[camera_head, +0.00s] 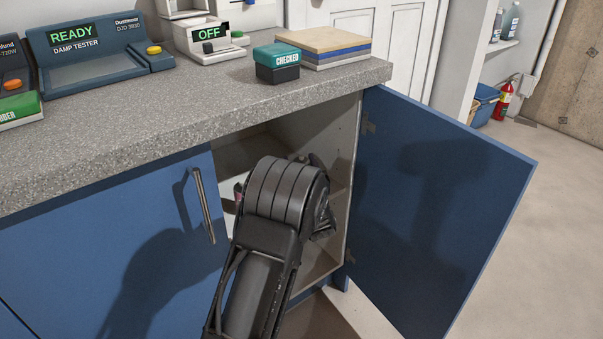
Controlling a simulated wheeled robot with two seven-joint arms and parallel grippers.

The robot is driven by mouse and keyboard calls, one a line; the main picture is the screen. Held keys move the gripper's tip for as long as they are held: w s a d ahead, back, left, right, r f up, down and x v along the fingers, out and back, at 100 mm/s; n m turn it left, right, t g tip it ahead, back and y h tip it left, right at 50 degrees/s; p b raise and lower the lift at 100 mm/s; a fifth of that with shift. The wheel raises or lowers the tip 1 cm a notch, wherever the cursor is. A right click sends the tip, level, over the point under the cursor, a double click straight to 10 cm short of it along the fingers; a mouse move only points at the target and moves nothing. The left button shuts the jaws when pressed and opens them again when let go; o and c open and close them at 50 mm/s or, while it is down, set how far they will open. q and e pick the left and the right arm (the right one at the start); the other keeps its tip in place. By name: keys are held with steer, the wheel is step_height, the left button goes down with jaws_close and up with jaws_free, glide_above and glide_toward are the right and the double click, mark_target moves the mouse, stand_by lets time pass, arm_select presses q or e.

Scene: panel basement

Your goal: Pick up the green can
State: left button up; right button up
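My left gripper (323,218) reaches into the open base cabinet (332,256) under the counter. My own wrist and forearm cover most of the gripper, and its fingertips are not clearly visible. I cannot tell whether it is open, shut or holding something. No green can shows; the arm hides much of the cabinet's inside. A small dark and reddish bit shows just left of my wrist, too small to identify. My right gripper is not in view.
The blue cabinet door (435,210) stands wide open on the right. A closed blue door (110,250) with a metal handle (203,205) is on the left. The grey countertop (180,108) overhangs the opening and carries a damp tester (100,58) and boxes.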

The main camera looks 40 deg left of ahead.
arm_select(q)
jaws_close()
stand_by(0.4)
step_height(320, 180, up, 10)
steer(key=p, duration=0.4)
steer(key=shift+p, duration=0.3)
stand_by(0.3)
